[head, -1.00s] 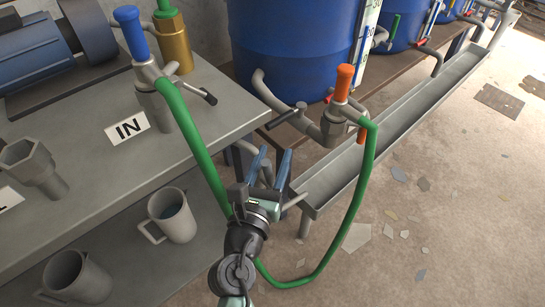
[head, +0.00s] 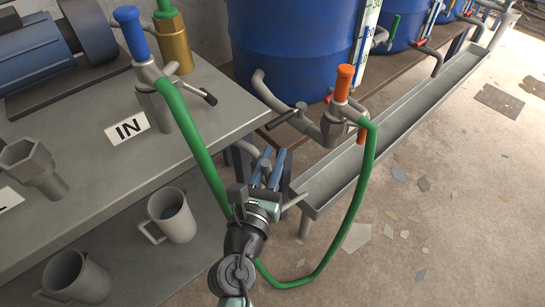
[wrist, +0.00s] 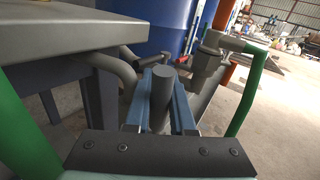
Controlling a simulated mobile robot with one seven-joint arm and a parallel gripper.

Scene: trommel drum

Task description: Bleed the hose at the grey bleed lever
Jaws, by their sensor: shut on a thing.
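My gripper (head: 267,170) has two blue fingers closed on a grey round bar, which I take to be the grey bleed lever. In the wrist view the bar (wrist: 161,98) stands between both fingers; its far end is hidden. The green hose (head: 195,140) runs from the blue-handled coupling (head: 130,32) behind my wrist, loops low and rises to the orange-handled coupling (head: 343,85). It also shows at both sides of the wrist view (wrist: 246,100).
The grey bench (head: 200,108) with an IN label (head: 129,128) is left of my gripper. A metal trough (head: 400,118) runs to the right in front of blue drums (head: 290,50). A black-tipped pipe lever (head: 285,116) is just beyond my fingers. Open floor lies at right.

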